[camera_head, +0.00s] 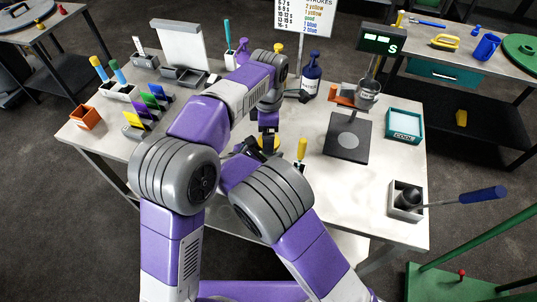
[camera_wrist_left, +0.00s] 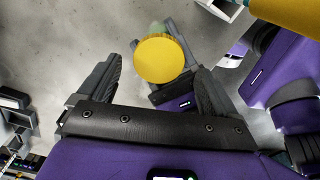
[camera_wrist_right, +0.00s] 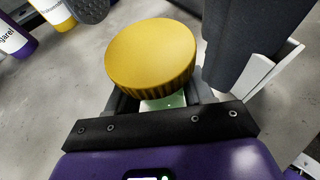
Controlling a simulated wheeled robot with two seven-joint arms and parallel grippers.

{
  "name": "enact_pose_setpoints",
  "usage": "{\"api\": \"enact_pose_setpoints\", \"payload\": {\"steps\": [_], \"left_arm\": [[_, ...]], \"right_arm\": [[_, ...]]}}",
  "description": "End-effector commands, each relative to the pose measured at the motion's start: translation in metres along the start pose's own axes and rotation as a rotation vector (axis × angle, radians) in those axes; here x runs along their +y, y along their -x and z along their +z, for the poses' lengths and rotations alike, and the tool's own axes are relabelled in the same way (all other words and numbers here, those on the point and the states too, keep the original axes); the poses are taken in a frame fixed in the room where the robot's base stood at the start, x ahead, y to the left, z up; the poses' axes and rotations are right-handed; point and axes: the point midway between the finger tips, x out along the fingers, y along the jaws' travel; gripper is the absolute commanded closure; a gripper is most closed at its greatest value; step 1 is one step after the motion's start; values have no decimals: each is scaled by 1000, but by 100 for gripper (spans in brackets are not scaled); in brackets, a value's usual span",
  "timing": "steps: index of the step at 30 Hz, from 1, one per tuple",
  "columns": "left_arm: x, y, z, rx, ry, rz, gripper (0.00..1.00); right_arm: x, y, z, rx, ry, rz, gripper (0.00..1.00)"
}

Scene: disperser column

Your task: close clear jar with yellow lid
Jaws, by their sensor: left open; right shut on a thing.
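The yellow lid (camera_wrist_right: 150,55) sits at the top of the clear jar (camera_wrist_right: 163,102) in the right wrist view; I cannot tell whether it is fully seated. My right gripper (camera_head: 257,149) is shut on the jar below the lid, and the lid hides most of the jar. In the left wrist view, the lid (camera_wrist_left: 163,58) lies between the spread fingers of my left gripper (camera_wrist_left: 155,85), with a gap on each side. The left gripper is open above the lid. In the head view, only a sliver of yellow lid (camera_head: 269,144) shows between the grippers.
A blue bottle (camera_head: 311,78) and a dark scale plate (camera_head: 348,138) stand right of the grippers. A teal-edged box (camera_head: 404,125) and a white holder (camera_head: 396,205) are further right. Coloured cards (camera_head: 150,106) and an orange box (camera_head: 86,118) are at left.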

Motion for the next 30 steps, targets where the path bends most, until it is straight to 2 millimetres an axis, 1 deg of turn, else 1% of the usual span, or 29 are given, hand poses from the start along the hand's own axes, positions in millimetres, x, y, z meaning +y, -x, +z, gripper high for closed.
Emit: {"api": "enact_pose_setpoints", "payload": {"steps": [1,3,6,13,14,17,20,23,30], "left_arm": [[0,7,1,-1,-1,2,8],[0,14,1,-1,-1,2,8],[0,20,0,-1,-1,2,8],[0,20,0,-1,0,2,8],[0,20,0,-1,0,2,11],[1,21,0,-1,18,2,12],[1,24,0,0,94,2,12],[2,30,0,-1,236,3,12],[1,46,0,-1,628,3,12]], "right_arm": [[0,0,0,1,0,0,100],[0,0,0,0,1,0,100],[0,1,0,0,1,0,100],[0,1,0,0,0,1,100],[0,1,0,0,0,1,100],[0,1,0,0,0,1,100],[0,1,0,0,0,1,100],[0,1,0,0,0,1,100],[0,1,0,0,0,1,100]]}}
